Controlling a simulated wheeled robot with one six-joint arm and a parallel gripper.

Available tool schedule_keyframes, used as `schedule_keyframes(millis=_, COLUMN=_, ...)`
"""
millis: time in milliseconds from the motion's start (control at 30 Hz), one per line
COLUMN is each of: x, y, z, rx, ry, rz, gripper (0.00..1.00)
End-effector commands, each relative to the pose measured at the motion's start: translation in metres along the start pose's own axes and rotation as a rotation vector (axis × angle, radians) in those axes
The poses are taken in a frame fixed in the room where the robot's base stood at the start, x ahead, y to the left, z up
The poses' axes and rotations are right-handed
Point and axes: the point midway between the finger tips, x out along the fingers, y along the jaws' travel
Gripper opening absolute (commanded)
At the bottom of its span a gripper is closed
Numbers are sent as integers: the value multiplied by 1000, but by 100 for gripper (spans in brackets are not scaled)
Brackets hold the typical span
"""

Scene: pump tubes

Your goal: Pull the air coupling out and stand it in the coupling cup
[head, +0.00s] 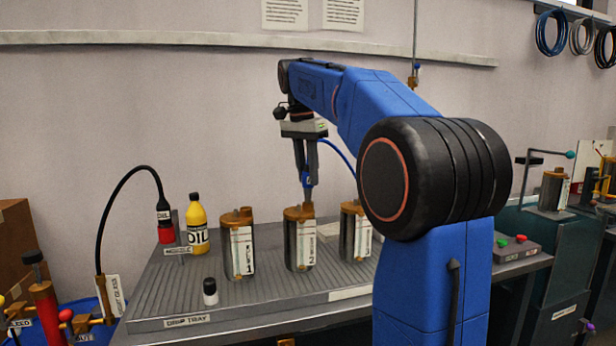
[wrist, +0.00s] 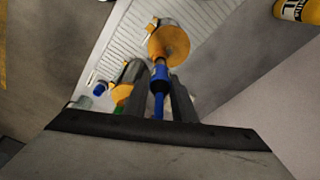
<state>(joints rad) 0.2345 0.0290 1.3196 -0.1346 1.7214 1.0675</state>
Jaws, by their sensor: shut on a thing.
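My gripper (head: 306,186) points down above the middle cylinder, labelled 2 (head: 300,245). It is shut on the blue air coupling (head: 306,180), which shows between the fingers in the wrist view (wrist: 158,84). A blue hose (head: 340,152) runs from the coupling up toward my arm. The coupling's lower end meets the brass stub (wrist: 160,63) on the cylinder's brass cap (wrist: 169,43). I cannot tell whether it is fully seated. I cannot make out a coupling cup for certain; my arm hides part of the bench's right side.
Cylinders stand left (head: 238,245) and right (head: 355,232) of the middle one on the ribbed drip tray (head: 180,292).

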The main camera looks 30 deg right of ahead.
Motion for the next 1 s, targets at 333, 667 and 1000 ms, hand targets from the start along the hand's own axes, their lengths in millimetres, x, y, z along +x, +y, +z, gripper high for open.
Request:
schedule_keyframes(millis=333, x=-14, y=0, z=-2, rx=0, ry=0, rz=0, gripper=0)
schedule_keyframes(millis=667, x=-27, y=0, z=-4, rx=0, ry=0, rz=0, gripper=0)
schedule_keyframes(millis=1000, x=-30, y=0, z=-4, rx=0, ry=0, rz=0, gripper=0)
